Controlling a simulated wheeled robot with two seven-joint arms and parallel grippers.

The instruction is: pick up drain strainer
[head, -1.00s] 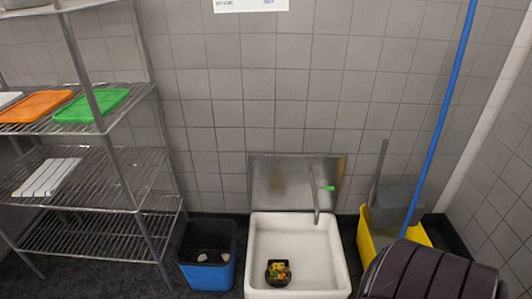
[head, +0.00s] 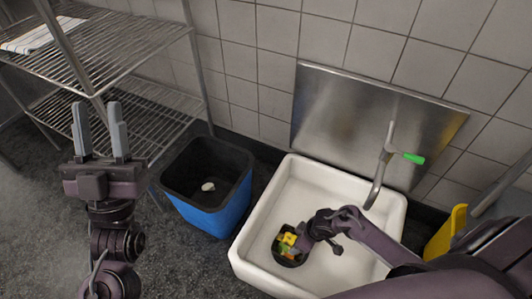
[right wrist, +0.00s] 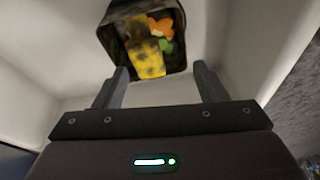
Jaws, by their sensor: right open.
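The drain strainer is a small dark basket holding yellow, orange and green scraps. It sits in the white sink (head: 270,253), and in the head view the strainer (head: 288,259) is partly covered by my right arm. In the right wrist view the strainer (right wrist: 104,38) is at the top, just beyond the fingertips. My right gripper (right wrist: 160,75) is open and empty, with the strainer ahead of it and a gap between. My left gripper (head: 98,115) is raised over the floor at the left, its two grey fingers apart and nothing between them.
A blue bin (head: 205,219) with a dark liner stands left of the sink. A tap with a green handle (head: 413,158) rises at the sink's back right.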

